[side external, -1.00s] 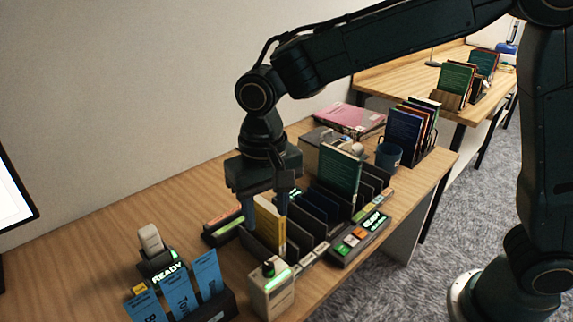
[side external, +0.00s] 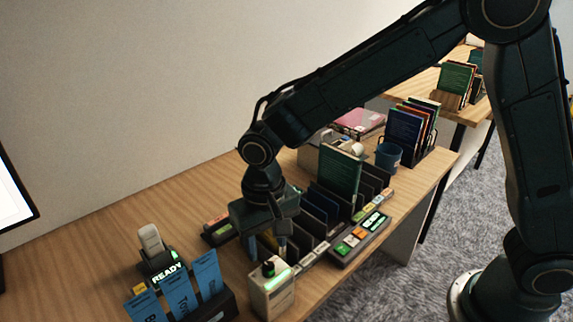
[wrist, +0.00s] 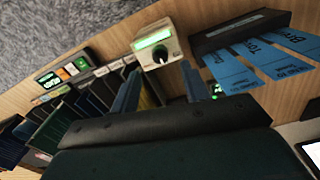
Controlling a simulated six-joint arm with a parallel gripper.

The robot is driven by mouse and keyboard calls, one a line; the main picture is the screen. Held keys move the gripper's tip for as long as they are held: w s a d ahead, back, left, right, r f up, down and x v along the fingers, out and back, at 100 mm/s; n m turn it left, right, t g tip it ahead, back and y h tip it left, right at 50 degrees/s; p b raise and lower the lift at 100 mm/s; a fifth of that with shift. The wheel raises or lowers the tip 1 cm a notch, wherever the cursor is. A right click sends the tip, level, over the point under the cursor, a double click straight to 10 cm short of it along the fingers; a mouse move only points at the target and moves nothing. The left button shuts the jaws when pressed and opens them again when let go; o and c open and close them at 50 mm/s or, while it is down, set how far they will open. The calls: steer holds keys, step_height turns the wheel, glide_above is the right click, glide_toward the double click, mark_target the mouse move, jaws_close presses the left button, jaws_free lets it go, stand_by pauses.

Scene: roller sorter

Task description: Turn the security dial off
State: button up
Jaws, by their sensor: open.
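The security dial appears to be the black knob (side external: 268,268) on a beige box (side external: 272,297) with a lit green strip, at the front edge of the sorter. In the wrist view the knob (wrist: 160,53) and box (wrist: 146,60) show just beyond my fingers. My gripper (side external: 267,248) is open, pointing down, just behind and above the box, apart from the knob. Its blue fingers (wrist: 157,92) straddle the area of a yellow book (wrist: 147,98) in the nearest slot. Contact with the book cannot be told. The gripper body hides most of the book in the side view.
The dark divider rack (side external: 322,205) holds a green book (side external: 340,172). A button panel (side external: 358,240) lies to its right. Blue cards (side external: 180,295) and a READY device (side external: 160,268) stand left of the box. A blue mug (side external: 389,157) is farther back.

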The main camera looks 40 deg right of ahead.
mark_target(268, 266)
steer(key=shift+f, duration=3.05)
steer(key=c, duration=1)
